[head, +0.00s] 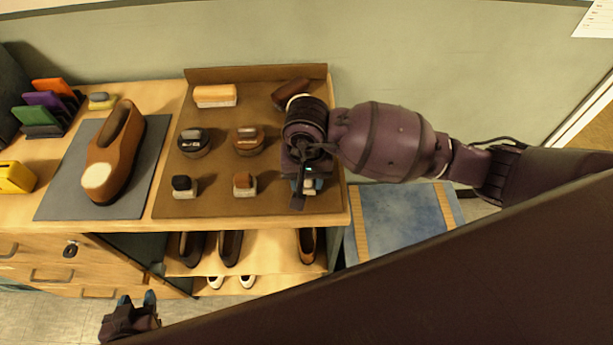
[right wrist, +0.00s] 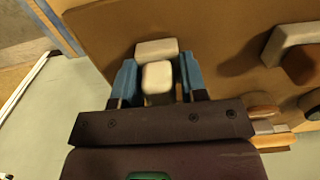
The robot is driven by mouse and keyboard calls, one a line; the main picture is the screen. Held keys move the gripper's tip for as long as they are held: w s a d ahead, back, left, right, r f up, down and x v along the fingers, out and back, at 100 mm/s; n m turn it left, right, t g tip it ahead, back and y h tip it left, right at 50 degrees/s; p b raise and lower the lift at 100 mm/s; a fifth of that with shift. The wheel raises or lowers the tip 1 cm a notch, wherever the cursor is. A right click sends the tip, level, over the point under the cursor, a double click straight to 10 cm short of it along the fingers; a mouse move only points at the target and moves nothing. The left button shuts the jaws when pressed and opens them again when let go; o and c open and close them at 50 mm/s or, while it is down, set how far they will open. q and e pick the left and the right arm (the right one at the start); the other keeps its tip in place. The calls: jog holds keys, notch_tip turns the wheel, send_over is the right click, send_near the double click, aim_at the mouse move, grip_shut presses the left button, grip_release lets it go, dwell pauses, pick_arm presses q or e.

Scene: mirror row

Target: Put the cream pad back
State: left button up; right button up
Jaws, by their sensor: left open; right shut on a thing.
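The cream pad (right wrist: 157,76) has a cream knob over a pale base, and it sits between the blue fingers of my right gripper (right wrist: 158,80) in the right wrist view. The gripper is shut on it. In the head view my right gripper (head: 308,184) is over the right front of the brown board (head: 215,208), and my wrist hides most of the pad. I cannot tell whether the pad touches the board. My left gripper (head: 137,299) is open and empty, low at the bottom left, in front of the drawers.
On the board stand a black-knobbed pad (head: 184,188), a brown-knobbed pad (head: 245,184), two round tins (head: 193,142) and brushes (head: 215,96). A brown shoe (head: 115,150) lies on a grey mat (head: 60,203) to the left.

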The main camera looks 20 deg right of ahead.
jog(key=shift+f, duration=0.25)
jog(key=o, duration=0.9)
jog(key=shift+r, duration=0.1)
notch_tip(320, 180, up, 12)
jog(key=shift+r+b, duration=0.1)
jog(key=shift+b, duration=0.2)
dwell(0.3)
